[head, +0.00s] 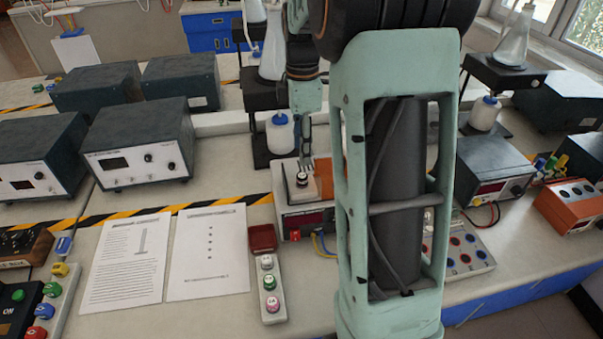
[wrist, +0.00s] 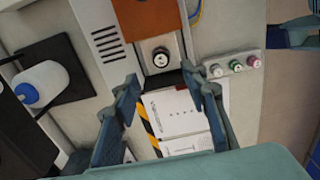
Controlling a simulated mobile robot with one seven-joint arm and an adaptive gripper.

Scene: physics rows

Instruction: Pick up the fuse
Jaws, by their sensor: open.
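A small dark round piece with a pale top, which looks like a fuse (head: 302,179), sits on the pale top plate of an orange and white power unit (head: 326,180). In the wrist view this fuse (wrist: 160,57) is upright, just beyond the fingertips and roughly midway between them. My gripper (head: 305,150) is above it, pointing down. In the wrist view my gripper (wrist: 160,84) is open with nothing between its fingers. Three similar capped pieces, white (head: 266,262), green (head: 269,282) and pink (head: 273,304), stand in a narrow grey holder. Which one the task means cannot be told.
A red open box (head: 262,238) adjoins the holder. Two printed sheets (head: 208,252) lie to the left. Dark-topped instruments (head: 138,145) stand behind them. A white bottle (head: 280,133) on a black stand is close behind my gripper. My arm hides part of the bench.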

